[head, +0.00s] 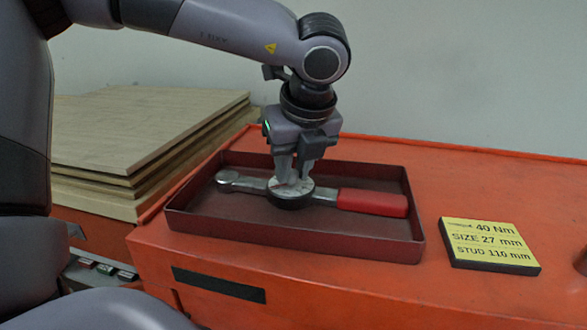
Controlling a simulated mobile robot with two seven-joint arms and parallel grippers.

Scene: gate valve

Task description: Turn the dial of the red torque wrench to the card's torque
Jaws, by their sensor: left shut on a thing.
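The torque wrench (372,202) has a red handle and a metal shaft and lies in a dark red tray (300,239), handle to the right. Its round dial (291,194) with a pale face and dark rim sits mid-shaft. My left gripper (291,180) points straight down at the dial, its fingers shut on the dial's top. The fingers hide part of the dial's face, and its markings are too small to read. The yellow card (490,243) lies right of the tray and reads 40 Nm, size 27 mm, stud 110 mm. My right gripper is not in view.
The tray stands on an orange bench top (450,190), with raised walls around the wrench. Stacked wooden boards (140,140) stand at the left. The orange surface behind the card is clear. A plain wall rises behind.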

